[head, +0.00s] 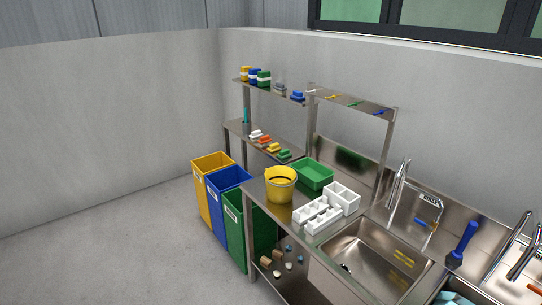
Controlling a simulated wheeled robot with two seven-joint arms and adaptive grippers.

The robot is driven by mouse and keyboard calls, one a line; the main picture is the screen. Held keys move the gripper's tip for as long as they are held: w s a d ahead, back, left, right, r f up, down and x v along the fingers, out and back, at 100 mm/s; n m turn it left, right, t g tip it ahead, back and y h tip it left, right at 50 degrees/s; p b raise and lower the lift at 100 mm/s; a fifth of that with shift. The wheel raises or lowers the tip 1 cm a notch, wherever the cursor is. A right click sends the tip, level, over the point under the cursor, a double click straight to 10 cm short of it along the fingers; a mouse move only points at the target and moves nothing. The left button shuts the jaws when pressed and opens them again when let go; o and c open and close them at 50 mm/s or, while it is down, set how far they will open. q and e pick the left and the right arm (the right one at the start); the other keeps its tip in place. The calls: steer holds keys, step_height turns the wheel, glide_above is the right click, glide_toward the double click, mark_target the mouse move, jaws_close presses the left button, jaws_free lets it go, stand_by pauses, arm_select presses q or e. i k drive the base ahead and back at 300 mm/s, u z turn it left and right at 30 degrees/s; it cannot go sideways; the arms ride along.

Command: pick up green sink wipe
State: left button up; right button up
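No gripper of mine shows in the head view. Several small green things are in view, and I cannot tell which one is the green sink wipe. A green and white canister (264,78) stands on the upper shelf beside a blue one and a yellow one. A small green item (284,154) lies at the right end of a row of coloured items on the lower shelf. A thin green item (354,104) lies on the rack shelf above the sink.
The steel counter (260,191) holds a yellow bucket (281,186), a green tray (314,175) and white containers (325,212). A sink (370,260) is at right. Yellow, blue and green bins (238,228) stand left of the counter. The floor (120,240) at left is clear.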

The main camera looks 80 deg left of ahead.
mark_target(283, 154)
steer(key=u, duration=2.85)
steer(key=i, duration=1.9)
steer(key=z, duration=0.05)
